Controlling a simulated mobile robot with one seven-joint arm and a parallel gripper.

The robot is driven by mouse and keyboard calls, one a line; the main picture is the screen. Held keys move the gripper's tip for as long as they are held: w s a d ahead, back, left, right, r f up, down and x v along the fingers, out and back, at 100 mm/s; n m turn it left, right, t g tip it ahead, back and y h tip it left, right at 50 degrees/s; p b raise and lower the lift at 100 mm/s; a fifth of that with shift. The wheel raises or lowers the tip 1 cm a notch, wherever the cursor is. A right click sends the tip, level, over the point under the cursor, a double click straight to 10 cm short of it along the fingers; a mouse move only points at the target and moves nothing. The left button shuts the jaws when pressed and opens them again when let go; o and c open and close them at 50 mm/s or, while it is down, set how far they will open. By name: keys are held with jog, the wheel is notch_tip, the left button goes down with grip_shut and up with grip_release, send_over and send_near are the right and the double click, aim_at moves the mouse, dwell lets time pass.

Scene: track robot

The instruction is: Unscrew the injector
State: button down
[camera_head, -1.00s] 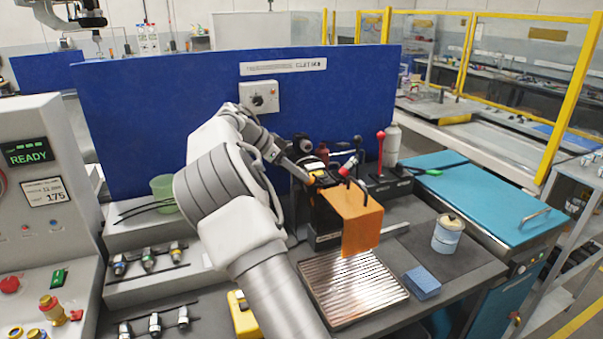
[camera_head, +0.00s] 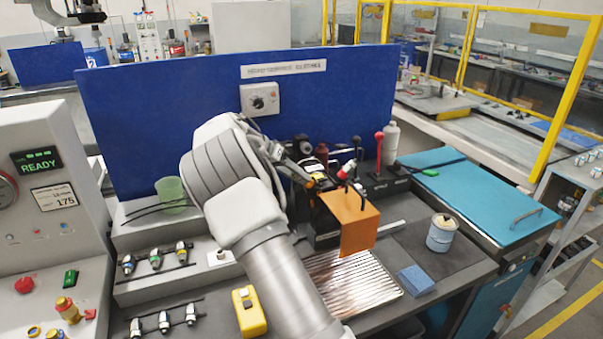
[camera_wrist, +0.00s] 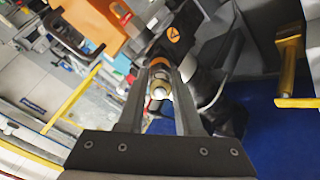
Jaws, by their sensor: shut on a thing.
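My gripper (camera_wrist: 160,93) is shut on the injector (camera_wrist: 159,84), a small part with a pale tip and a brass-coloured body that shows between the two fingers in the wrist view. An orange ring lies just beyond it. In the head view my gripper (camera_head: 311,183) is at the black fixture on the bench, left of the orange plate (camera_head: 352,222). The injector is too small to make out there. The orange plate also shows at the top of the wrist view (camera_wrist: 92,22). I cannot tell whether the injector is still seated in the fixture.
Several injectors lie on two racks (camera_head: 155,262) at the left. A ribbed metal tray (camera_head: 352,283), a blue sponge (camera_head: 416,280) and a blue-white tin (camera_head: 442,233) stand on the right. A yellow meter (camera_head: 249,311) is beside my arm. A blue panel (camera_head: 200,110) closes the back.

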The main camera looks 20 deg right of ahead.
jog(key=n+p, duration=0.2)
jog(key=n, duration=0.1)
jog(key=shift+r, duration=0.15)
jog(key=shift+n+p, duration=0.4)
jog(key=shift+p, duration=0.05)
jog(key=shift+n+p, duration=0.4)
jog(key=n+p, duration=0.2)
jog(key=n, duration=0.1)
jog(key=shift+p, duration=0.3)
jog(key=n+p, duration=0.3)
jog(key=n, duration=0.1)
jog(key=n+p, duration=0.1)
jog(key=n, duration=0.2)
jog(key=shift+p, duration=0.3)
jog(key=shift+n, duration=0.6)
